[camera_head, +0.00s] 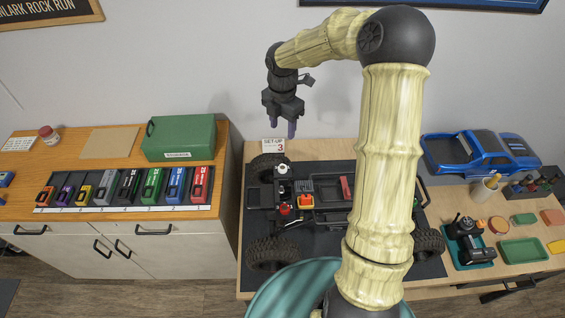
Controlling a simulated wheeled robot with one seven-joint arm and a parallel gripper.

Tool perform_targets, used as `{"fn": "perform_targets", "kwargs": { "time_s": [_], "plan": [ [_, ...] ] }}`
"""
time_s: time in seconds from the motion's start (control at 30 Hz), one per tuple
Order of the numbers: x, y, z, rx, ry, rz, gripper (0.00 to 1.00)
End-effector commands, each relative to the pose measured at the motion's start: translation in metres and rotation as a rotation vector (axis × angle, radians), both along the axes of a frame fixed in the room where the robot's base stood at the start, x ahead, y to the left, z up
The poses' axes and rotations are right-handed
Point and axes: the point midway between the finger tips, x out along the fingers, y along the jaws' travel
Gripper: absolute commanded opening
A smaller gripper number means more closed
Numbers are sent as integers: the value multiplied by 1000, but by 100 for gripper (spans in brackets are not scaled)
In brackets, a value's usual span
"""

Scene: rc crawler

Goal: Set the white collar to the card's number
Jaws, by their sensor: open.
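The set-up card (273,147) stands at the back left of the workbench; it reads "SET-UP" with what looks like a red 3. A small white round part (283,169), which looks like the white collar, is on the left part of the crawler chassis (325,215). Any marks on it are too small to read. A similar red part (285,208) is nearer the front. My gripper (282,127) points down, open and empty, above and behind the card and apart from the chassis. My arm hides the chassis's right part.
The chassis with big black tyres (272,253) lies on a dark mat. A blue truck body (480,152), a transmitter (468,240) and small trays are at right. On the left cabinet are a green case (178,138) and a row of coloured packs (125,188).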

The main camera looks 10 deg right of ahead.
Motion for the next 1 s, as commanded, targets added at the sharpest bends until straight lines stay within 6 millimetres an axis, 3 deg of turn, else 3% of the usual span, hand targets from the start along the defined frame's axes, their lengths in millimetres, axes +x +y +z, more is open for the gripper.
{"fn": "perform_targets", "kwargs": {
  "time_s": [0.37,1.0],
  "plan": [
    [-1,1,-12,1,3,-4,49],
    [-2,1,-119,0,5,-3,49]
  ]
}}
